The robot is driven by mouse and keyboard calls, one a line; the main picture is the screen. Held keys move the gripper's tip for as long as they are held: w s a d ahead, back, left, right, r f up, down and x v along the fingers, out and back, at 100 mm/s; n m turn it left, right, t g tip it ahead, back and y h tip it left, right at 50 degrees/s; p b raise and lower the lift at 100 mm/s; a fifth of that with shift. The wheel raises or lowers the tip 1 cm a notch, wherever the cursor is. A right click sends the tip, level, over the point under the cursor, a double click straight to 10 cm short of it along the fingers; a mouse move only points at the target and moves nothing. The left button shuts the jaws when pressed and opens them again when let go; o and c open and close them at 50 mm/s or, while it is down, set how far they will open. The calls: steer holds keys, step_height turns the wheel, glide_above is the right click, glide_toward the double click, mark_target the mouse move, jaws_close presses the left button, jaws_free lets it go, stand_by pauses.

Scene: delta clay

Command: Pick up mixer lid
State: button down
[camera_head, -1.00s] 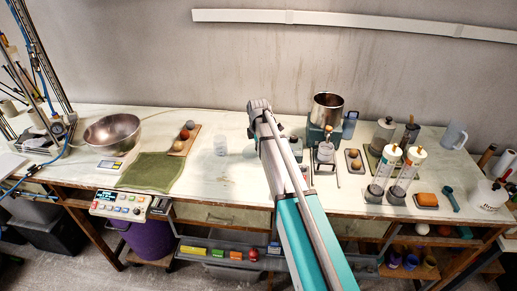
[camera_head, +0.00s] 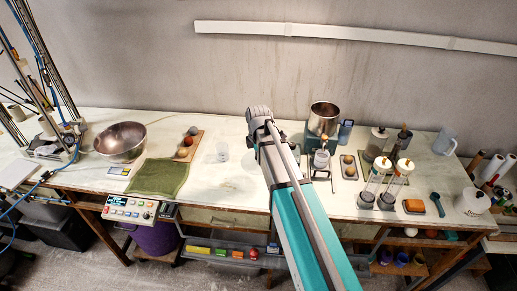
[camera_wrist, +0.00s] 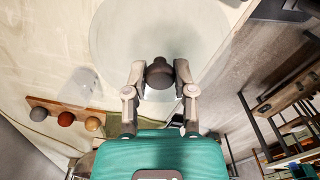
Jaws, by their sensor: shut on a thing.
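In the wrist view, the mixer lid is a pale, see-through disc (camera_wrist: 205,32) with a dark round knob (camera_wrist: 159,74). My gripper (camera_wrist: 159,66) has one finger on each side of the knob and is shut on it. The disc lies beyond the fingertips, and its top edge runs out of the picture. In the head view, my arm hides the gripper and lid. The mixer, a steel pot (camera_head: 323,116) on a teal base, stands open-topped just right of my arm.
Small cups and a jar (camera_head: 320,159) stand near the mixer, with clear cylinders (camera_head: 375,178) farther right. A steel bowl (camera_head: 121,141), a green cloth (camera_head: 158,177) and a wooden board with balls (camera_head: 187,147) are at left. The bench around the small clear cup (camera_head: 222,152) is bare.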

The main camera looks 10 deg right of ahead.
steer(key=shift+s+a+r+p, duration=0.2)
steer(key=shift+s+r, duration=0.1)
steer(key=shift+s, duration=0.3)
steer(key=shift+s+a+r+p, duration=0.15)
steer(key=shift+s+r, duration=0.1)
steer(key=shift+s, duration=0.3)
steer(key=shift+d, duration=0.1)
steer(key=shift+f+b, duration=1.45)
steer(key=shift+r, duration=0.1)
